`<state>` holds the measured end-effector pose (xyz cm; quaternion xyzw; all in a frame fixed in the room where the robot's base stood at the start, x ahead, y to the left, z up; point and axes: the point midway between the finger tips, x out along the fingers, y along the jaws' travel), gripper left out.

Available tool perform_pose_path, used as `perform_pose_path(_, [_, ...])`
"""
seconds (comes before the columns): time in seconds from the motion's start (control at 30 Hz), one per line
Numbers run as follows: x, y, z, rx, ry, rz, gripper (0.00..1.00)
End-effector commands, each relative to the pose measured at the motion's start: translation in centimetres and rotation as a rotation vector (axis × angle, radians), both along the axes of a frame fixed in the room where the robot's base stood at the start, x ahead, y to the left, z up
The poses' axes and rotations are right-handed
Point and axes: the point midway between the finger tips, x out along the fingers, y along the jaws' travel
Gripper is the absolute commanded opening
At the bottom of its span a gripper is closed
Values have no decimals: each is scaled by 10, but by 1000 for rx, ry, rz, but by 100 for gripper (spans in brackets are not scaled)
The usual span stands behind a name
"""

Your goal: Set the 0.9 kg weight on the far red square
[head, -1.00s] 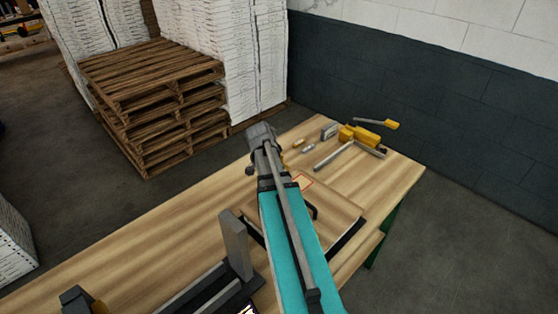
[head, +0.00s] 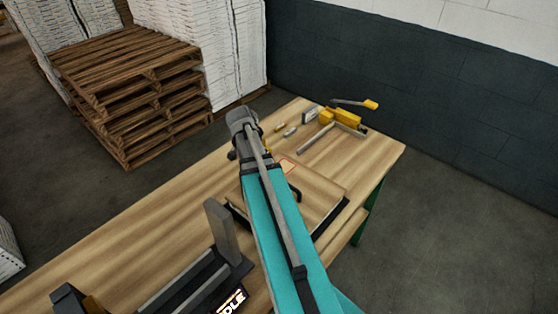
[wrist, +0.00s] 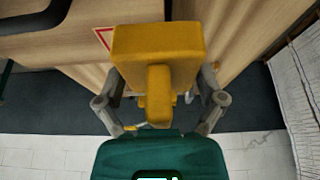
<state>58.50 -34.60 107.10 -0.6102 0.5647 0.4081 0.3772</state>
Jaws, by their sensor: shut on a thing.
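My gripper (wrist: 158,98) is shut on a yellow weight (wrist: 155,48), a block with a narrower grip part, in the wrist view. In the head view my arm hides most of the gripper and weight; a small yellow patch shows beside the arm. One red-outlined square (head: 289,164) shows partly past my arm, on the light wooden board (head: 322,190). In the wrist view a corner of a red outline (wrist: 101,37) shows left of the weight, partly hidden by it. I cannot tell whether the weight touches the surface. No second red square is visible.
A yellow-handled clamp (head: 342,118) and small pieces (head: 290,131) lie on the workbench (head: 150,225) beyond the board. A dark fixture with a grey upright plate (head: 221,232) stands near front. Stacked pallets (head: 130,85) stand behind. The bench's left part is clear.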

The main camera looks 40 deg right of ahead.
Motion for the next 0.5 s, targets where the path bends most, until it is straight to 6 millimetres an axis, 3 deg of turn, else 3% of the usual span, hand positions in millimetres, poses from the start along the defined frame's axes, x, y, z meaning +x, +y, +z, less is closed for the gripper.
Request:
perform_pose_path(0.2, [0, 0, 23, -1, 0, 0, 27])
perform_pose_path(0.5, [0, 0, 27, -1, 0, 0, 27])
